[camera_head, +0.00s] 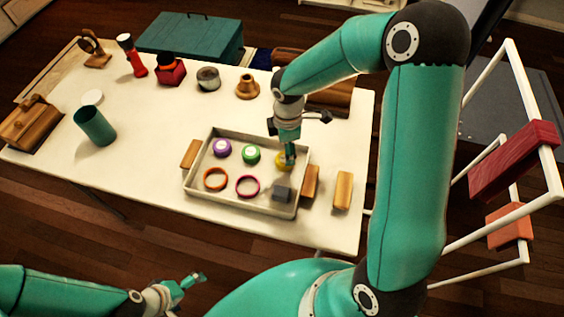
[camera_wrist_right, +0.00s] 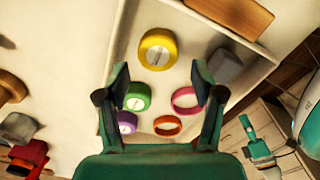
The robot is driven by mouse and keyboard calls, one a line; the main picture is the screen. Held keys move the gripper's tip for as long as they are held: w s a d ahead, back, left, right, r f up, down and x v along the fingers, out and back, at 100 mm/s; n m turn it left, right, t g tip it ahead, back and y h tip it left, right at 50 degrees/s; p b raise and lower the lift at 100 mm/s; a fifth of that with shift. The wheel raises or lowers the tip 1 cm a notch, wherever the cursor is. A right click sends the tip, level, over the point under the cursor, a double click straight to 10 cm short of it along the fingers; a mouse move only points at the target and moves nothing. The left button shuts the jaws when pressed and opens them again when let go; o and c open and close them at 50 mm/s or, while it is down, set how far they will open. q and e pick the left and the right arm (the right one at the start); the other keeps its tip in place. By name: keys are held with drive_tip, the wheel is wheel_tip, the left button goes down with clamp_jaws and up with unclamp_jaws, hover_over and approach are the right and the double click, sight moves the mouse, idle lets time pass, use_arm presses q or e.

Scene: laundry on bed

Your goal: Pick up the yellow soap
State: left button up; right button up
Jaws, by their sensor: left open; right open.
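The yellow soap (camera_wrist_right: 157,49) is a round yellow piece with a pale label, lying in the white tray (camera_head: 240,203). In the head view the soap (camera_head: 281,160) is partly hidden by my right gripper (camera_head: 288,152), which points down over it. In the right wrist view my right gripper (camera_wrist_right: 160,88) has its fingers apart and nothing between the tips; the soap shows beyond them. Contact cannot be made out. My left gripper (camera_head: 193,281) is open and empty at the bottom, in front of the table and away from the tray.
The tray also holds a purple piece (camera_head: 222,147), a green piece (camera_head: 251,154), an orange ring (camera_head: 215,179), a magenta ring (camera_head: 247,186) and a grey block (camera_head: 282,190). Wooden blocks (camera_head: 343,190) flank the tray. A teal cup (camera_head: 95,126) stands left; the table's front left is clear.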

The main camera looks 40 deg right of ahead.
drive_tip(key=shift+w+a+f, duration=0.1)
drive_tip(key=shift+f, duration=1.5)
drive_tip(key=shift+w+f, duration=0.1)
drive_tip(key=shift+f, duration=1.45)
drive_tip(key=c, duration=0.9)
